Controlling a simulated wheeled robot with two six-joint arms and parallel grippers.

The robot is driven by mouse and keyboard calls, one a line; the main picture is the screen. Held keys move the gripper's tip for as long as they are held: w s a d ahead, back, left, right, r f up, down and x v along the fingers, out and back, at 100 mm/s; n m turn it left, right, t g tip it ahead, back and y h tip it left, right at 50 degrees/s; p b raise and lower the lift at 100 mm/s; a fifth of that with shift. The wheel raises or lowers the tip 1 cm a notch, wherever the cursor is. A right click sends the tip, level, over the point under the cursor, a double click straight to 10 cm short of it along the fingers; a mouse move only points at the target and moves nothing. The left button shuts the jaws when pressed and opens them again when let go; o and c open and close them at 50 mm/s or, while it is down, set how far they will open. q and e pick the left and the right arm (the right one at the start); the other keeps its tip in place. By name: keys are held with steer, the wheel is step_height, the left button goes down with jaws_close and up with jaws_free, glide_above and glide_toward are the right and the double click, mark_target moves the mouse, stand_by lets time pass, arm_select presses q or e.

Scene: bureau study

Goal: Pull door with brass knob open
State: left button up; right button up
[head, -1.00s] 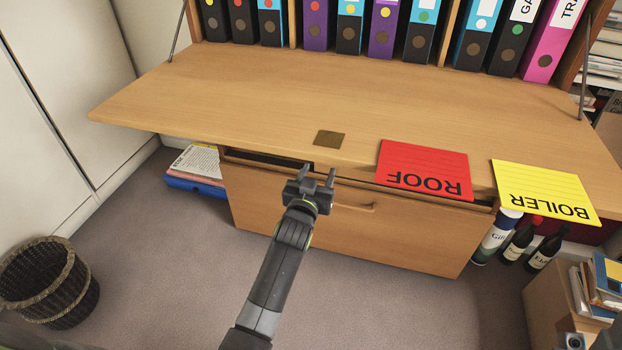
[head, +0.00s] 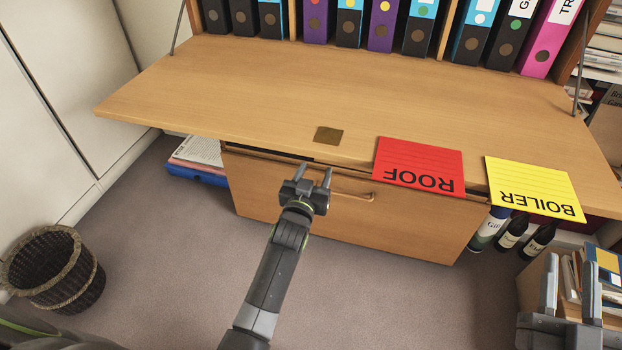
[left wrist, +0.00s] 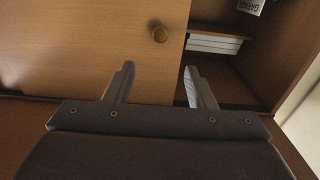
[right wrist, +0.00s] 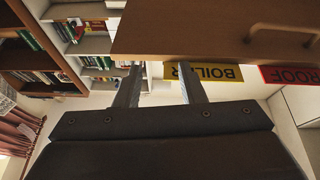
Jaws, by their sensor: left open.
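In the left wrist view a flat wooden door (left wrist: 90,45) fills the left, with a round brass knob (left wrist: 160,34) near its right edge. Right of the door is an open compartment with a shelf (left wrist: 222,34) and white stacked items (left wrist: 215,44). The head view does not show the knob. My left gripper (head: 313,175) is open and empty, in front of the drawer's upper edge in the head view. In its wrist view its fingertips (left wrist: 158,68) are apart, below the knob and not touching it. My right gripper (head: 571,272) is open and empty at the lower right.
A wooden flap (head: 240,100) with red ROOF (head: 420,155) and yellow BOILER (head: 530,180) cards lies above a drawer (head: 350,222) with a handle (head: 350,194). Binders (head: 380,25) line the back. A basket (head: 55,270) stands left, bottles (head: 525,235) right. Carpet is clear in front.

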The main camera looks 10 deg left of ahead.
arm_select(q)
steer(key=shift+s+p, duration=1.35)
steer(key=shift+s, duration=0.05)
arm_select(e)
steer(key=s+f+g, duration=0.2)
steer(key=f+g, duration=0.4)
steer(key=f, duration=0.3)
steer(key=s+f+m+g+y, duration=0.1)
steer(key=s+f+g, duration=0.2)
steer(key=f+g, duration=0.3)
steer(key=shift+a+f+m+y, duration=0.3)
steer(key=shift+a+f, duration=0.15)
steer(key=shift+f, duration=1.1)
